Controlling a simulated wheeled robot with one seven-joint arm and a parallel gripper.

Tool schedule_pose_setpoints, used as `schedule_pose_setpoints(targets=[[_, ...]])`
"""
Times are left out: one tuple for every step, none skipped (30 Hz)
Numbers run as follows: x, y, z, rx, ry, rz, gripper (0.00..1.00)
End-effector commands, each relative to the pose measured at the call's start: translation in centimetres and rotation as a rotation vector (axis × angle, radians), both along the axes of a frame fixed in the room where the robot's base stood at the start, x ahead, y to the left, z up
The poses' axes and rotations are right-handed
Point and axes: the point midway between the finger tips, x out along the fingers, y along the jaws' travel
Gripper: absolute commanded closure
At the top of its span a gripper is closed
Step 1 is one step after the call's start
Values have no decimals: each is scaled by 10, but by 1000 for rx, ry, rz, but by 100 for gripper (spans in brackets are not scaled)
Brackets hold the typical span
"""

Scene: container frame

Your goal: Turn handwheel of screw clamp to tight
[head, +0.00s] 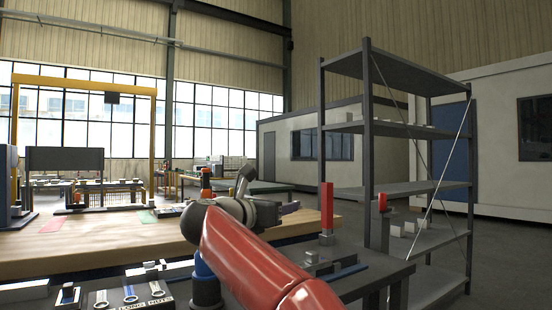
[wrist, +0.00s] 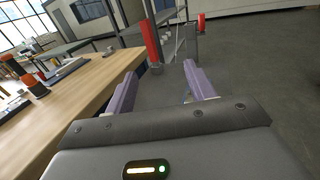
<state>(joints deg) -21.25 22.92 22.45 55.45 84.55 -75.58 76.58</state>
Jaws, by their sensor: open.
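I cannot make out for certain a screw clamp or its handwheel. A red upright block (head: 327,206) stands on a grey base right of my gripper; it also shows in the wrist view (wrist: 152,40) beyond the fingers. A grey post with a small red top (head: 382,202) stands further right, and its red part shows in the wrist view (wrist: 201,21). My gripper (head: 291,208) points right above the bench area. In the wrist view its two purple fingers (wrist: 158,74) are apart with nothing between them.
A wooden bench (head: 90,245) lies at left, with orange-topped dark items (wrist: 34,84) on it. Wrenches (head: 130,294) lie in a labelled holder in front. A metal shelf rack (head: 420,185) stands at right. Open floor (wrist: 235,75) shows beyond my fingers.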

Motion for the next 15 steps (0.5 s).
schedule_pose_setpoints(targets=[[1,1,17,5,-2,1,46],[1,1,25,5,-2,1,46],[0,1,35,5,-2,2,46],[1,1,43,4,-1,2,46],[1,1,50,5,-2,2,46],[1,1,61,5,-2,2,46],[1,1,69,4,-1,2,46],[1,1,77,4,-1,2,46],[1,1,87,4,-1,2,46],[1,2,87,3,-1,3,46],[2,2,87,2,0,4,46],[2,2,90,2,-1,4,46],[2,3,93,2,-2,4,46],[2,3,95,2,-1,4,46],[1,2,98,2,-2,4,46]])
